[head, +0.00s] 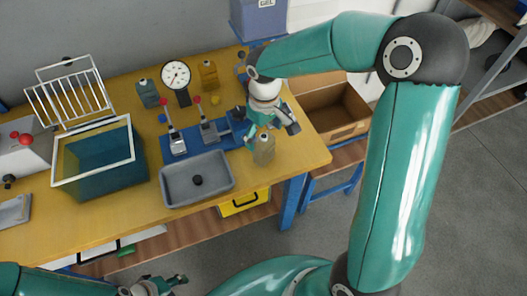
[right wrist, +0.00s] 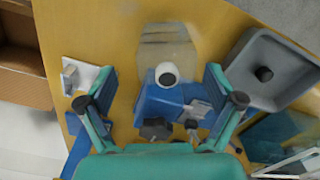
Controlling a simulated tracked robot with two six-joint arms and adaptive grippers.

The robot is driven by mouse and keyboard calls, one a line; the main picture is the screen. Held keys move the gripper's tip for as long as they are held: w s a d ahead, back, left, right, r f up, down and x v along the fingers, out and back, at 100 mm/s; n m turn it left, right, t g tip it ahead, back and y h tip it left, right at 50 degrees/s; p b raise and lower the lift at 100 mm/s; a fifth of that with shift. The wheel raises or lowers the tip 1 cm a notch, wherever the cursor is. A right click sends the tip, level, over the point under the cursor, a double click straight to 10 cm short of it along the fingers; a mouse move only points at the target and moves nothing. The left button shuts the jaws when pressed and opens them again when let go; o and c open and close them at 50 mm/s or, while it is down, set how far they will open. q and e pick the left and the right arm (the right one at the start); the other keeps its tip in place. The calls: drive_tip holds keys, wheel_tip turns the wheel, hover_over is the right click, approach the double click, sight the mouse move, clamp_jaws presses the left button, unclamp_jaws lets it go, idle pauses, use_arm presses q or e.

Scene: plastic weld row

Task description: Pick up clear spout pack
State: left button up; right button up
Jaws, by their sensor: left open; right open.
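The clear spout pack (head: 264,152) stands near the right end of the yellow table, just below my right gripper (head: 270,134). In the right wrist view the pack (right wrist: 168,45) is see-through with a round white cap. The cap appears between the open fingers of my right gripper (right wrist: 160,80). I see no finger closed on the pack; whether one touches it I cannot tell. My left gripper (head: 164,287) is open and empty at the bottom edge of the head view, away from the table.
A grey tray (head: 170,196) with a black knob and a blue fixture with red-tipped levers (head: 176,143) lie left of the pack. A blue tank (head: 70,178), dial gauge (head: 176,75), green bottle (head: 147,93) and amber bottle (head: 208,73) stand farther off. A cardboard box (head: 345,128) is right of the table.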

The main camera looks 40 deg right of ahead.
drive_tip(key=f, duration=0.4)
drive_tip(key=shift+s+a+f+p, duration=0.1)
drive_tip(key=shift+s+a+p, duration=0.2)
drive_tip(key=shift+s+p, duration=0.05)
drive_tip(key=shift+f, duration=0.5)
drive_tip(key=c, duration=1.4)
drive_tip(key=shift+o, duration=0.2)
drive_tip(key=shift+r, duration=0.15)
wheel_tip(320, 180, up, 20)
